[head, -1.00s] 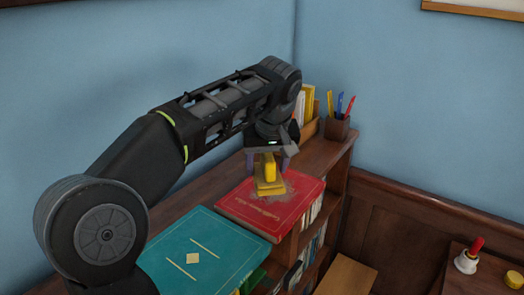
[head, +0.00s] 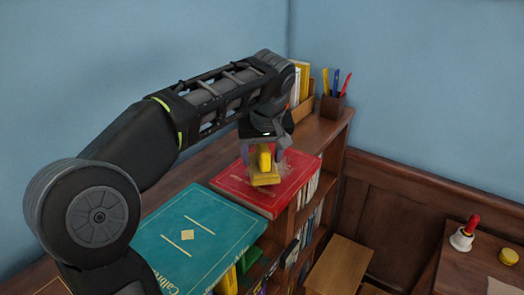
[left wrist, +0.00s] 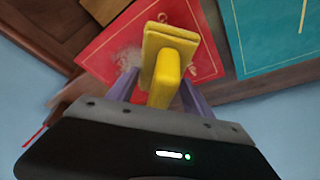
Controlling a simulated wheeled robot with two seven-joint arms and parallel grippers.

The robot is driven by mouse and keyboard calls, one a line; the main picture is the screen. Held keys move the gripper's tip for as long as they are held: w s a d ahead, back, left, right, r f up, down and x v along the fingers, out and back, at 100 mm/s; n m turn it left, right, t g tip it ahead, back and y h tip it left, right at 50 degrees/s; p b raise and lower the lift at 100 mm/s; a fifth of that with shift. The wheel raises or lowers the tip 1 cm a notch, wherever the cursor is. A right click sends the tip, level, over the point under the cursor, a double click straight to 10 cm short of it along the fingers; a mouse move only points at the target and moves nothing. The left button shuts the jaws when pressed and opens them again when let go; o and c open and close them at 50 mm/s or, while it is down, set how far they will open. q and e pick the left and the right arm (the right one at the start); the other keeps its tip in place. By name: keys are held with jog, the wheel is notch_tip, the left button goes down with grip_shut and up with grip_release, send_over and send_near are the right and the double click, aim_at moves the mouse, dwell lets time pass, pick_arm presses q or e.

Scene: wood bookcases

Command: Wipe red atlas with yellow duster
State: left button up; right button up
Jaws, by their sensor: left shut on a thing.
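The red atlas (head: 298,188) lies flat on top of the bookcase, and it also shows in the left wrist view (left wrist: 98,58). A greyish dusty patch shows on its cover (left wrist: 128,57), partly hidden by the duster. My left gripper (head: 264,158) is shut on the handle of the yellow duster (head: 265,178). The duster is over the middle of the atlas; I cannot tell whether its pad touches the cover. In the left wrist view the duster (left wrist: 170,42) stands out between the purple fingers. My right gripper is not in view.
A teal book (head: 215,225) lies nearer on the bookcase top (head: 318,140). A pen cup (head: 334,106) and a holder with upright books (head: 303,110) stand at the far end. A red-handled bell (head: 463,238) is on a lower surface at right.

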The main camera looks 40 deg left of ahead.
pick_arm(q)
jog(key=shift+f+b, duration=0.4)
jog(key=shift+f, duration=0.4)
jog(key=shift+f+b, duration=0.85)
jog(key=shift+f, duration=0.15)
jog(key=shift+w+r, duration=0.1)
jog(key=shift+w+p, duration=0.2)
jog(key=shift+p, duration=0.2)
jog(key=shift+w+r+p, duration=0.15)
jog(key=shift+w+p, duration=0.4)
jog(key=shift+w, duration=0.85)
jog(key=shift+p, duration=0.3)
jog(key=shift+w+p, duration=0.7)
jog(key=shift+w, duration=0.3)
jog(key=shift+w+f, duration=0.25)
jog(key=shift+w, duration=0.4)
